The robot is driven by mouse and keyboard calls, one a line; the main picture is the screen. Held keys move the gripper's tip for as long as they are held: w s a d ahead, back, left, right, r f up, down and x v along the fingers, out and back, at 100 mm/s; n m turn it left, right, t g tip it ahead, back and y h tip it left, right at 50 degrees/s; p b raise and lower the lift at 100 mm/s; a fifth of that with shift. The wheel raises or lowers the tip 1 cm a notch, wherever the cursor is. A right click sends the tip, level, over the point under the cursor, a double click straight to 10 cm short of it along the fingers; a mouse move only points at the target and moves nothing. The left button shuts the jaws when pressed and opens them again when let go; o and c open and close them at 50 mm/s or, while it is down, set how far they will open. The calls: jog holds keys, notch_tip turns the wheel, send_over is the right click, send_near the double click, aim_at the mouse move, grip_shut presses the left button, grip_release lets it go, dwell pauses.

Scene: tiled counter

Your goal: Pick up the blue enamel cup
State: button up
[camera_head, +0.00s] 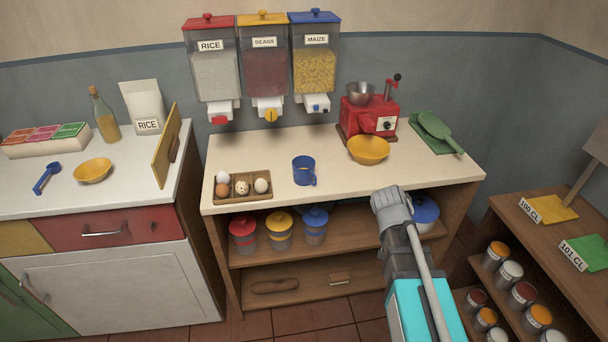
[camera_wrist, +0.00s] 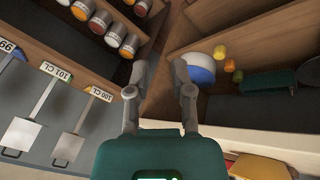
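The blue enamel cup (camera_head: 303,171) stands upright on the cream counter top, to the right of the egg tray, its handle toward the lower right. My gripper (camera_head: 391,202) is in front of the counter's right part, right of the cup and apart from it. In the wrist view my gripper (camera_wrist: 158,92) has its two fingers spread with nothing between them. The cup does not show in the wrist view.
An egg tray (camera_head: 243,186) stands left of the cup. A yellow bowl (camera_head: 368,150) and a red grinder (camera_head: 367,116) stand to its right. Three dispensers hang on the wall behind. Shelves with paint cans (camera_head: 521,294) stand at right. Counter around the cup is clear.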

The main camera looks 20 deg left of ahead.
jog(key=w+a+r+m+t+h, duration=0.1)
jog(key=a+r+t, duration=0.1)
jog(key=a, duration=0.7)
jog(key=w+a+r+m+t+h, duration=0.1)
jog(key=a+r+t, duration=0.15)
jog(key=a, duration=0.55)
jog(key=t+y, duration=0.1)
jog(key=t, duration=0.4)
send_near(315, 183)
jog(key=v, duration=0.4)
jog(key=shift+w+d+f+m, duration=0.1)
jog(key=shift+w+d+m, duration=0.05)
jog(key=shift+m, duration=0.15)
jog(key=shift+w, duration=0.1)
jog(key=shift+b+x, duration=1.8)
jog(key=shift+x, duration=2.5)
jog(key=shift+b+x, duration=0.95)
jog(key=shift+x, duration=1.65)
jog(key=shift+w, duration=0.1)
